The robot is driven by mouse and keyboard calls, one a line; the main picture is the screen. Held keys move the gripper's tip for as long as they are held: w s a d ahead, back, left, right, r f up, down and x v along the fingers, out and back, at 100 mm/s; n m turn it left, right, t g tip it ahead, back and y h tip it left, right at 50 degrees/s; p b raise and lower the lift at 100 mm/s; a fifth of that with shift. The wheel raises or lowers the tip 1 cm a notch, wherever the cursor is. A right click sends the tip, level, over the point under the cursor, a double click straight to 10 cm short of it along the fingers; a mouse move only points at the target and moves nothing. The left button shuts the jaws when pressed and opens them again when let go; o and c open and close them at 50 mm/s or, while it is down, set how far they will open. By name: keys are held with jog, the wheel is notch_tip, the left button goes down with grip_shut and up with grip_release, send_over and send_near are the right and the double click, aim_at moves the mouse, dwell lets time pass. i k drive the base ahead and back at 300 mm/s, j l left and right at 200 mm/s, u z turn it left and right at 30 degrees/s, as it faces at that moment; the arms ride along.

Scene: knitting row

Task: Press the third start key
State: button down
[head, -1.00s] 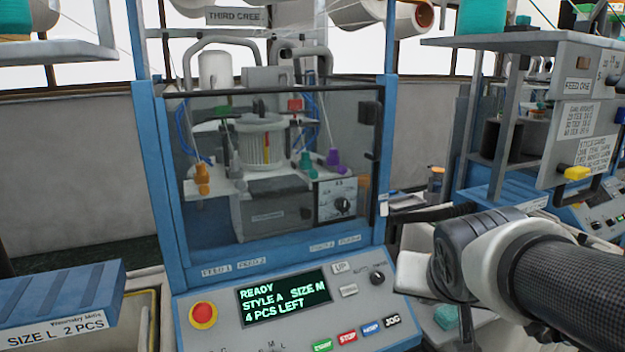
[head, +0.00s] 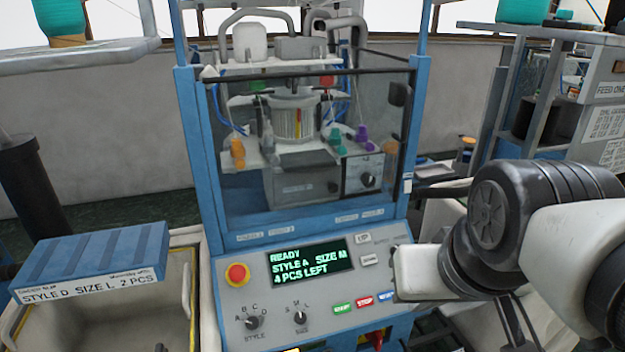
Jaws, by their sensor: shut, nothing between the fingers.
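The knitting machine (head: 190,160) stands in the middle of the head view. Its sloped grey panel (head: 240,300) has a small green start key (head: 342,308) below the display (head: 310,263). A red stop key (head: 364,301) and a blue key (head: 387,296) sit just right of it. My gripper (head: 398,277) is at the end of my arm, right of the display and above the right end of the key row. It is shut and empty, apart from the start key. Its fingertips are hard to make out.
A red emergency button (head: 237,274) and two selector knobs are on the panel's left. A blue box (head: 92,262) labelled style D, size L sits over a bin at left. A neighbouring machine (head: 590,100) stands at right, behind my arm.

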aim_at(345, 307)
jog(key=u, duration=0.35)
jog(key=l+u, duration=0.25)
jog(key=l, duration=0.15)
jog(key=k+u, duration=0.15)
jog(key=u, duration=0.3)
jog(key=k+j+u, duration=0.1)
jog(key=u, duration=0.35)
jog(key=k+j+u, duration=0.2)
jog(key=u, duration=0.25)
jog(key=i+l+z, duration=0.15)
jog(key=z, duration=0.15)
